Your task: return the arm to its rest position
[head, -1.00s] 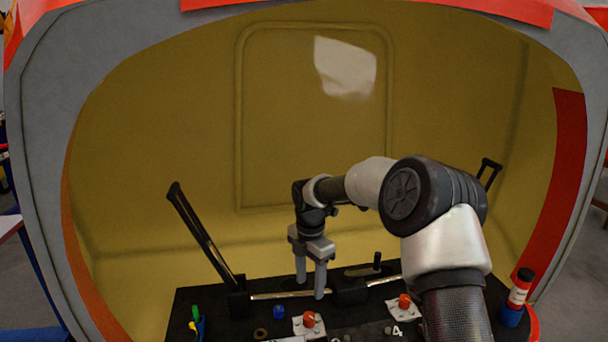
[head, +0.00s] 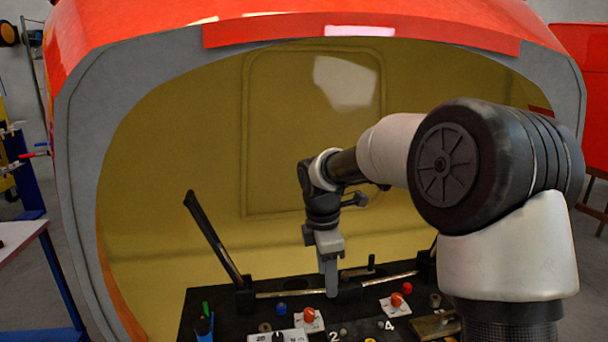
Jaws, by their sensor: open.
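My arm reaches in from the right of the head view, bent at the elbow. My gripper (head: 329,288) points down over the black board (head: 262,300) inside the nosecone. It is seen nearly edge-on, so one finger mostly covers the other. Nothing shows between the fingers. The fingertips are close above the board's back part, or in front of it; the exact gap cannot be told. My forearm and elbow hide the right side of the board.
An orange-red nosecone (head: 330,20) with a grey rim surrounds the board. A black lever (head: 213,238) leans up at left. Red knobs (head: 309,314) on white plates, a blue cap (head: 281,309) and a blue holder (head: 204,325) stand on the board. A white table (head: 20,236) is at left.

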